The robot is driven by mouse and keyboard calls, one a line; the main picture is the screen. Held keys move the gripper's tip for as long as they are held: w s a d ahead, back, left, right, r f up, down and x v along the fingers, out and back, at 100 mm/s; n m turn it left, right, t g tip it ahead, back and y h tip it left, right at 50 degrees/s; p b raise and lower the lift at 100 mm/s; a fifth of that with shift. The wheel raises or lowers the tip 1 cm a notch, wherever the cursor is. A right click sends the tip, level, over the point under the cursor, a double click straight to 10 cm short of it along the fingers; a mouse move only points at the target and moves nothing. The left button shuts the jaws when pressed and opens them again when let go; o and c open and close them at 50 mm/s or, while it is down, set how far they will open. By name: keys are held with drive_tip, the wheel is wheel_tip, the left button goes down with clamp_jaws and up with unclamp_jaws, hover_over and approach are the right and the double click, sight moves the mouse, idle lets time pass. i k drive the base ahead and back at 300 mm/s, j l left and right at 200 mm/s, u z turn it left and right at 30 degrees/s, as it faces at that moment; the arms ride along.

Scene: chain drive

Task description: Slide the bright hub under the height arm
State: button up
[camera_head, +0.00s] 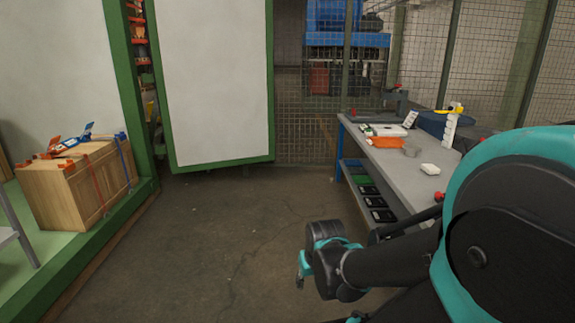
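The workbench (395,178) stands at the right. A small grey round piece (411,150) lies on its top and may be the bright hub; its shade is dull and I cannot be sure. A white upright post with a yellow arm (452,111) on top stands farther back and right; it looks like the height arm. The grey piece is apart from the post, to its left and nearer. My gripper (301,272) hangs low over the floor, left of the bench and well away from both. Its fingers are too small and turned to show whether it is open.
On the bench are an orange item (386,142), a white block (430,169), a dark clamp-like tool (383,100) and a red knob (438,196). Dark bins sit on the lower shelf. A wooden crate (85,185) stands at left. The middle floor is clear.

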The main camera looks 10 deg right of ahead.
sight(411, 149)
drive_tip(key=i+l+z, duration=0.15)
drive_tip(key=i+z, duration=0.75)
drive_tip(key=i+j+z, duration=0.15)
drive_tip(key=i+z, duration=0.3)
drive_tip(key=i+j+z, duration=0.1)
drive_tip(key=j, duration=0.2)
